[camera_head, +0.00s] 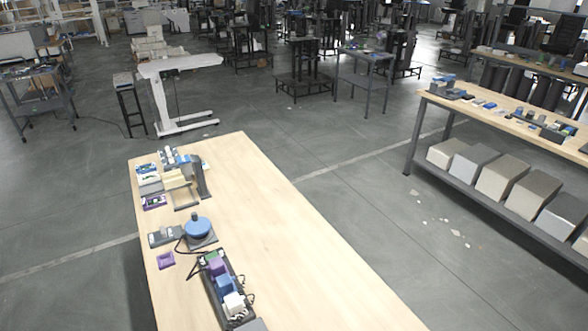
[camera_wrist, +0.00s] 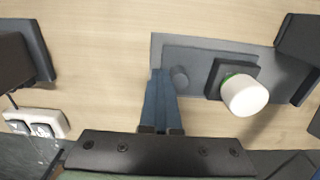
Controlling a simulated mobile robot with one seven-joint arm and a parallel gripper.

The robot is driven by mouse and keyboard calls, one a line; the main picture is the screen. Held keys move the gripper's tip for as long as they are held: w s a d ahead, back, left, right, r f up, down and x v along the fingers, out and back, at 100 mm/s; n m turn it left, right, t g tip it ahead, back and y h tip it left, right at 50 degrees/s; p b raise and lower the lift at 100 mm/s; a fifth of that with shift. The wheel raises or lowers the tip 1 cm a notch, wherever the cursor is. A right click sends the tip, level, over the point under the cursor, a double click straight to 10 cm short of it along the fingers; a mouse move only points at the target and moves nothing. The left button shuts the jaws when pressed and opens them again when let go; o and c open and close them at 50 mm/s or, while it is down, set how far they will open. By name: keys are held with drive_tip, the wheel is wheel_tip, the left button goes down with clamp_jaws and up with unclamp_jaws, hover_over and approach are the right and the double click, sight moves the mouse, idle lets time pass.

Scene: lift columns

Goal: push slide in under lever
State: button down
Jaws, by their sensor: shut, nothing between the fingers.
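In the wrist view my gripper (camera_wrist: 160,74) has two blue-grey fingers pressed together, with nothing between them. Its tips lie over the left edge of a flat grey plate (camera_wrist: 205,60), beside a small dark round peg (camera_wrist: 180,77); I cannot tell whether they touch. I cannot tell for sure which part is the slide or the lever. My gripper does not show clearly in the head view.
In the wrist view, dark blocks stand at left (camera_wrist: 30,55) and upper right (camera_wrist: 300,40), with a white socket-like piece (camera_wrist: 36,123) at lower left. In the head view, devices line the left side of the wooden table (camera_head: 290,240); its right side is clear.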

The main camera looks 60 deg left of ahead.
drive_tip(key=shift+s+d+p, duration=0.2)
drive_tip(key=shift+d+p, duration=0.65)
drive_tip(key=shift+d, duration=1.65)
drive_tip(key=shift+s+d+p, duration=0.2)
drive_tip(key=shift+d+p, duration=0.65)
drive_tip(key=shift+d, duration=1.65)
drive_tip(key=shift+a, duration=0.25)
drive_tip(key=shift+r, duration=0.15)
drive_tip(key=shift+r+p, duration=2.85)
drive_tip(key=shift+p, duration=0.25)
